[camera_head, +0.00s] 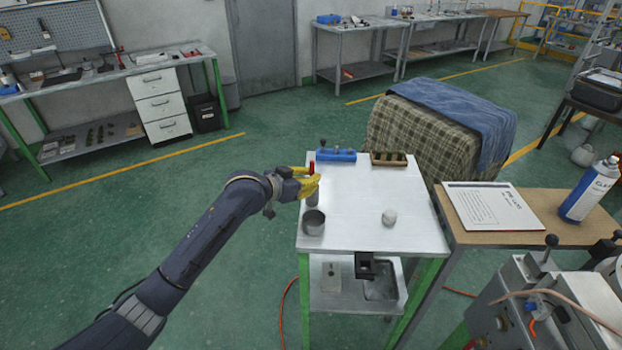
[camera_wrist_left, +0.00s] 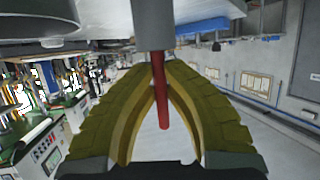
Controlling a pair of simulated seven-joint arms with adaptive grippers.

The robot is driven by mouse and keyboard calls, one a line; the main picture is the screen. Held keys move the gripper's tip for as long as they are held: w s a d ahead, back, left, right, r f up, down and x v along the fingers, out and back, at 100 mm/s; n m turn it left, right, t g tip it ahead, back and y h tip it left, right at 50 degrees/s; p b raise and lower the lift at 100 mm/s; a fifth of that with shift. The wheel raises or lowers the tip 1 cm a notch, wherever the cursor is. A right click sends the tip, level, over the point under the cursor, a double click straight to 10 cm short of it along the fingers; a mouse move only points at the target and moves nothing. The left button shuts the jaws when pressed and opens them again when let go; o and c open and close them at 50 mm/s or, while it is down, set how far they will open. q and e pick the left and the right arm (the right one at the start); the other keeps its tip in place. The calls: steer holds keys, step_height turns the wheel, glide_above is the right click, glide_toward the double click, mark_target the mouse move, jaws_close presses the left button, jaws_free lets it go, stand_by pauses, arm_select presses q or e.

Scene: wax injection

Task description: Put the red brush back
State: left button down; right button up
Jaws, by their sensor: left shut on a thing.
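The red brush (camera_head: 312,168) is upright at the left edge of the white-topped table (camera_head: 365,200). My left gripper (camera_head: 309,184) reaches in from the left, and its yellow fingers are shut around the brush. In the left wrist view the red handle (camera_wrist_left: 162,100) shows between the fingers. A grey cylinder (camera_wrist_left: 153,25) joins its end; I cannot tell whether it is part of the brush or a separate thing. The brush tip is not clearly visible. My right gripper is not in view.
A blue rack (camera_head: 336,156) and a brown tray with dark slots (camera_head: 388,159) sit at the table's back edge. A white round lump (camera_head: 389,217) lies right of the cup. The table's middle is clear. A wooden side table (camera_head: 545,230) adjoins on the right.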

arm_select(q)
steer(key=c, duration=2)
jaws_free()
steer(key=shift+f, duration=0.1)
steer(key=o, duration=0.4)
steer(key=shift+o, duration=0.2)
